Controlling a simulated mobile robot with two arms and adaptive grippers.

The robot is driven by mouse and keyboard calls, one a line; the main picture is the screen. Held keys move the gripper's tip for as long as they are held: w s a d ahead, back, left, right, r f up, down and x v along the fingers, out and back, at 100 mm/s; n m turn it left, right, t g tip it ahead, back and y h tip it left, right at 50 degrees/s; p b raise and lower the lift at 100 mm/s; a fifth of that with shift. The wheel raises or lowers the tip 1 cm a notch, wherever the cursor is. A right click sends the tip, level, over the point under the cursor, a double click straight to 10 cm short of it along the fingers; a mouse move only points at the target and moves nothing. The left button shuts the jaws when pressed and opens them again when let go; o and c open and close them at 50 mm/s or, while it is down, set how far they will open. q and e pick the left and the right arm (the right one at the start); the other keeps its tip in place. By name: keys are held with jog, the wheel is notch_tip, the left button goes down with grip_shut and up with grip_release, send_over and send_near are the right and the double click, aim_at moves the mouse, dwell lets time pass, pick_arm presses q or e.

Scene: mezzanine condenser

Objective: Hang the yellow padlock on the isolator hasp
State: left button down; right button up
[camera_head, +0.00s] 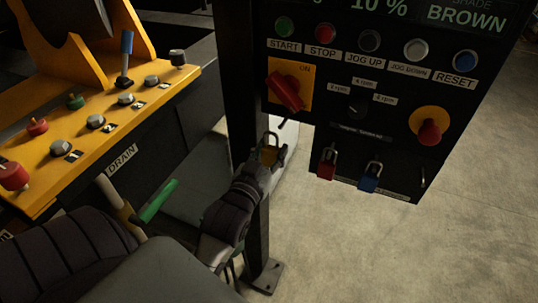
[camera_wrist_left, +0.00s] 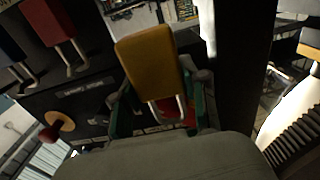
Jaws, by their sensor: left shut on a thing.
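The yellow padlock (camera_head: 269,154) is in my left gripper (camera_head: 271,159), its shackle pointing up in the head view. In the left wrist view the padlock body (camera_wrist_left: 150,65) is large, with its shackle toward the fingers (camera_wrist_left: 160,112). The isolator is a red rotary handle (camera_head: 285,90) on a yellow plate (camera_head: 304,73), marked ON. It is above the padlock, and a small dark piece (camera_head: 283,122) shows below it; I cannot tell if this is the hasp. The padlock looks apart from the isolator. My right gripper is not in view.
A red padlock (camera_head: 327,164) and a blue padlock (camera_head: 370,178) hang along the panel's lower edge, with a bare hook (camera_head: 422,177) to their right. A dark post (camera_head: 243,75) stands close left of the gripper. A yellow console (camera_head: 70,150) is at left. Floor is clear at right.

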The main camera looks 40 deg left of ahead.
pick_arm(q)
jog(key=f+b+x, duration=0.1)
jog(key=x, duration=0.6)
jog(key=shift+w+f+b, duration=0.25)
jog(key=shift+w+b, duration=0.1)
jog(key=shift+w, duration=0.05)
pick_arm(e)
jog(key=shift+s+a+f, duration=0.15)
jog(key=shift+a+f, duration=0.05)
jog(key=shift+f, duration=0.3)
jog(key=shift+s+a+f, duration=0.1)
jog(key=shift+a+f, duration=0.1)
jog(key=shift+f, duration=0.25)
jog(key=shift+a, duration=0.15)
pick_arm(q)
jog(key=c, duration=0.5)
grip_release()
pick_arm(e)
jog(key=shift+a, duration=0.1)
pick_arm(q)
jog(key=shift+f, duration=0.1)
